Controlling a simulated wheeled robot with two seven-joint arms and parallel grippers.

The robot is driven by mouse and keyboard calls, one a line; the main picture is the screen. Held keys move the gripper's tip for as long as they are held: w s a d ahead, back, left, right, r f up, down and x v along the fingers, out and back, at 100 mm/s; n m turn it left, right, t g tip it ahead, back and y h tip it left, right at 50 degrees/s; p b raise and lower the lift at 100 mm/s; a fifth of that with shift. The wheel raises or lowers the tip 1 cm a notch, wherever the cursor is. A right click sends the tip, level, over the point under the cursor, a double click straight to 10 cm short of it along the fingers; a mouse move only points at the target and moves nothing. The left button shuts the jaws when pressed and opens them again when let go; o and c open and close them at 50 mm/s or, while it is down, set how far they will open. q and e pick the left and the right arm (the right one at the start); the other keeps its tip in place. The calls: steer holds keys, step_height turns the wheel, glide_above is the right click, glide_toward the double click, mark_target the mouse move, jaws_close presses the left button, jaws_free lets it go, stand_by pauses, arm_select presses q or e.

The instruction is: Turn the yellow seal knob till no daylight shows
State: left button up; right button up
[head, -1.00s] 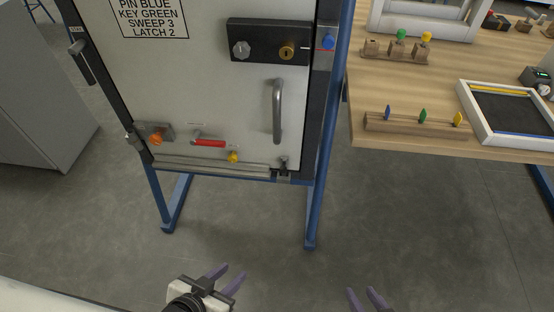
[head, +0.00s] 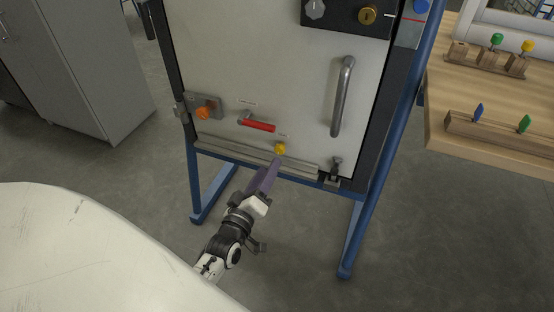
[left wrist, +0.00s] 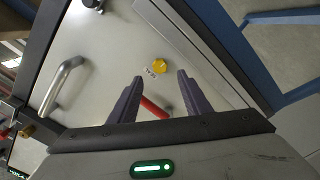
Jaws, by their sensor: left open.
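The yellow seal knob (head: 280,149) sits low on the white door panel (head: 240,60), just above the grey strip along its bottom edge (head: 255,160). In the left wrist view the knob (left wrist: 158,66) shows beyond my fingertips, with a small label beside it. My left gripper (head: 265,176) is just below and in front of the knob. Its two purple fingers (left wrist: 156,82) are apart, with nothing between them, and the knob is not held. Whether daylight shows at the bottom seal cannot be told. My right gripper is out of view.
A red lever (head: 258,125) and an orange knob (head: 204,113) are left of the yellow knob. A grey handle (head: 342,97) and a dark latch (head: 335,170) are to its right. A blue frame (head: 372,190) carries the door. A wooden table (head: 470,100) stands right.

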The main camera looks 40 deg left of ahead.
mark_target(278, 151)
arm_select(q)
steer(key=b+x, duration=0.3)
steer(key=x, duration=0.3)
steer(key=shift+w+f, duration=0.1)
steer(key=shift+f, duration=0.1)
steer(key=shift+w+a+r+b, duration=0.15)
steer(key=shift+w+b, duration=0.15)
steer(key=shift+w, duration=0.4)
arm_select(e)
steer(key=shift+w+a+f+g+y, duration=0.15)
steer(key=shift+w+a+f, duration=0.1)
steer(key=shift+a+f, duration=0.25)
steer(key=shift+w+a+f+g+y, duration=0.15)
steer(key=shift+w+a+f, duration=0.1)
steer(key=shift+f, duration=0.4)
